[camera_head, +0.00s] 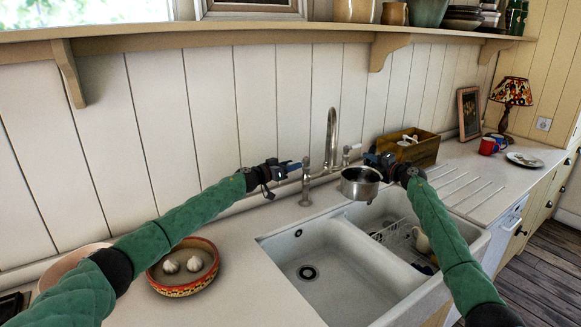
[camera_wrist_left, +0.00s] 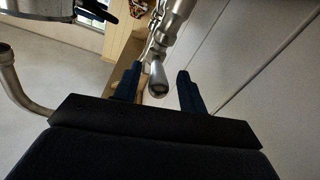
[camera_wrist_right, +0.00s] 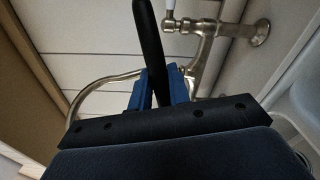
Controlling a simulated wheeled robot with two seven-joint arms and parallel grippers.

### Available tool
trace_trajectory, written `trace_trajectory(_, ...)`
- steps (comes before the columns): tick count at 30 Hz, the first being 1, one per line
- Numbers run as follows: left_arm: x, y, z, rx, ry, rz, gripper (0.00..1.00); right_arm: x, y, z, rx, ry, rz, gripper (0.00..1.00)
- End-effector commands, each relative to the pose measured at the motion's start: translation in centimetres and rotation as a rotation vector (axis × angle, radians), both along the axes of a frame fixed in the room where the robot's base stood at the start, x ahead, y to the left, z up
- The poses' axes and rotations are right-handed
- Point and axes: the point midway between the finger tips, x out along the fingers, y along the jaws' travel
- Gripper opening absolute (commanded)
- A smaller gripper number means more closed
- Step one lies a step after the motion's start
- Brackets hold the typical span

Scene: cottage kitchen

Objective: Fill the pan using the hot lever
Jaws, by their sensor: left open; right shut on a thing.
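The steel pan (camera_head: 361,186) is held level above the back of the double sink. My right gripper (camera_head: 378,161) is shut on its black handle; the handle (camera_wrist_right: 150,40) stands between the blue fingers in the right wrist view. The steel tap (camera_head: 331,125) rises behind the sink, its spout close to the pan's left side; I cannot tell whether it lies over the pan. My left gripper (camera_head: 292,166) is open at the tap's left lever. In the left wrist view the lever's rounded end (camera_wrist_left: 158,77) shows between the open fingers. No water stream is visible.
The white double sink (camera_head: 345,262) lies below, with a rack and a pale jug in its right basin. A bowl with garlic (camera_head: 185,265) stands on the left counter. A wooden crate (camera_head: 425,152), mugs (camera_head: 488,146) and a lamp (camera_head: 510,95) stand at the right.

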Motion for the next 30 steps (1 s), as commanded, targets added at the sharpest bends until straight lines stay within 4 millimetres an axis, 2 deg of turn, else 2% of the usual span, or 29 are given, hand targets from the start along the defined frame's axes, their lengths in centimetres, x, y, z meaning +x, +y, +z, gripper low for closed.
trace_trajectory(4,-0.01,-0.01,0.01,0.000,0.000,0.000,0.39,0.01,0.00,0.13,0.001,-0.001,0.000,0.00)
trace_trajectory(10,-0.02,0.00,0.01,0.000,0.000,0.000,0.00,0.01,0.00,0.14,0.001,-0.001,0.000,0.00)
trace_trajectory(22,-0.14,-0.20,0.13,0.000,-0.001,0.026,0.00,0.01,0.00,0.13,0.001,-0.001,0.000,0.00)
trace_trajectory(30,-0.72,-0.71,0.31,-0.001,-0.005,0.141,0.00,0.01,0.00,0.13,0.001,-0.001,0.000,0.00)
